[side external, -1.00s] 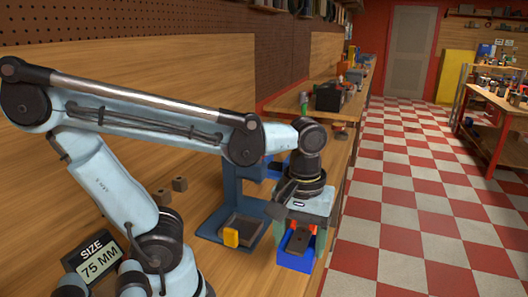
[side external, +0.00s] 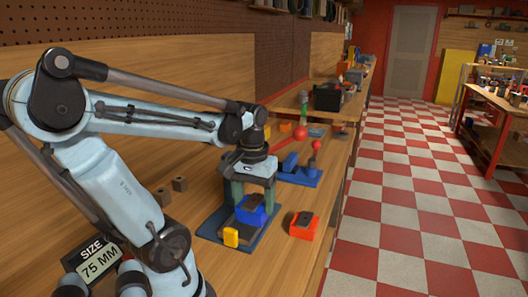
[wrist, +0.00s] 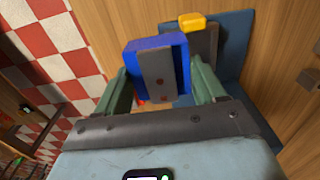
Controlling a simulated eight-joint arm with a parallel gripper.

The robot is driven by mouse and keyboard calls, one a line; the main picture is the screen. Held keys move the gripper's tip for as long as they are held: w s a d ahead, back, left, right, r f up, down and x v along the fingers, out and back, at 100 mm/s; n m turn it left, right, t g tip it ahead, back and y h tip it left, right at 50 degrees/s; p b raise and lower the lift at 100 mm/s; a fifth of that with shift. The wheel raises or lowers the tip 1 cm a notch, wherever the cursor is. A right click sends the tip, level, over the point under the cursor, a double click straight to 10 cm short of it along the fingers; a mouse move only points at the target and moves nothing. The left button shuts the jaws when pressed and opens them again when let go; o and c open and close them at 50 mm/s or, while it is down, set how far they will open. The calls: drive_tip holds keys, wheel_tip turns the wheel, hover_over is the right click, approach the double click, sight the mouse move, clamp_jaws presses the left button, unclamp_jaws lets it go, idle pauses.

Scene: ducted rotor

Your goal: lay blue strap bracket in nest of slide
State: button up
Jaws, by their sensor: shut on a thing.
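The blue strap bracket (side external: 255,216) is held between the green fingers of my gripper (side external: 253,207). In the wrist view the bracket (wrist: 137,62) is a blue block with a grey strap across its face, between both fingers of my gripper (wrist: 160,88). The slide (side external: 212,228) has a dark blue base and a grey nest with a yellow block (side external: 231,237) at its front. The bracket is over the slide in the side view and hides part of the nest. Whether it touches the nest cannot be told. In the wrist view the slide (wrist: 236,35) lies behind the bracket.
An orange-red block with a dark top (side external: 304,227) stands right of the slide. Behind is a blue fixture with a red-knobbed lever (side external: 315,146). The bench edge runs along the right.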

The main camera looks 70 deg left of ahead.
drive_tip(key=a+f, duration=0.1)
drive_tip(key=a, duration=0.1)
drive_tip(key=s+a+f, duration=0.1)
drive_tip(key=a, duration=0.1)
drive_tip(key=a+f, duration=0.2)
drive_tip(key=shift+s, duration=0.25)
drive_tip(key=shift+f, duration=1.85)
drive_tip(key=shift+f, duration=0.1)
drive_tip(key=o, duration=1.2)
wheel_tip(320, 180, up, 12)
drive_tip(key=w+d+m+t, duration=0.2)
drive_tip(key=w+d+m, duration=0.1)
drive_tip(key=d, duration=0.3)
drive_tip(key=w+d+f+m+t, duration=0.1)
drive_tip(key=w+d+m+t, duration=0.1)
drive_tip(key=d, duration=0.4)
drive_tip(key=w+d+f+m+t, duration=0.1)
drive_tip(key=w+d+m+t, duration=0.2)
drive_tip(key=d, duration=0.4)
drive_tip(key=shift+w+d+f+m, duration=0.1)
drive_tip(key=shift+w+f+m, duration=0.1)
drive_tip(key=shift+w+m, duration=0.55)
